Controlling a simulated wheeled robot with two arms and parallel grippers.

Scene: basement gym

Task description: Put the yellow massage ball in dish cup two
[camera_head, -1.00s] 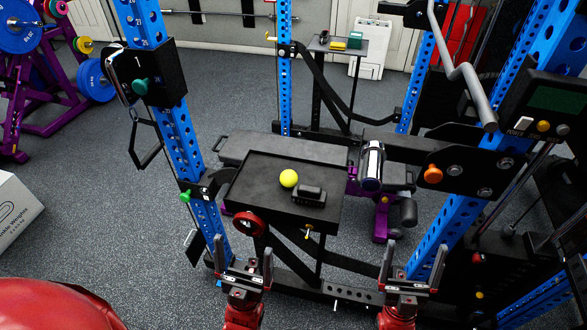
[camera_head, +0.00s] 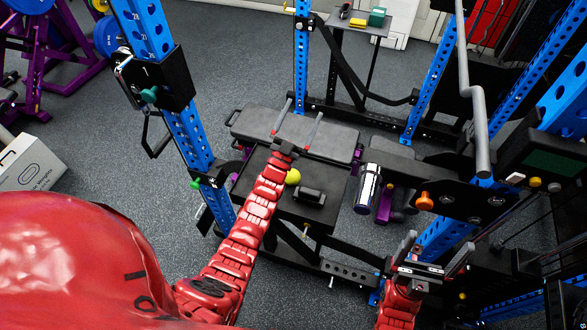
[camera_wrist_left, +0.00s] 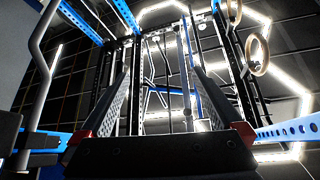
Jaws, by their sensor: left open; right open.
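My left gripper (camera_head: 305,108) is open and empty, reaching over and past the ball, above the grey bench pad. Its two spread fingers also show in the left wrist view (camera_wrist_left: 162,68), with nothing between them; the ball is not in that view. My right gripper (camera_head: 441,240) is open and empty at the lower right, in front of the rack. I cannot make out dish cup two in either view.
A small black object (camera_head: 309,195) lies beside the ball. A grey bench pad (camera_head: 335,140) is behind the tray. Blue rack posts (camera_head: 186,135) stand on both sides. A shiny cylinder (camera_head: 367,187) is right of the tray. A small stand (camera_head: 349,22) at the back holds several items.

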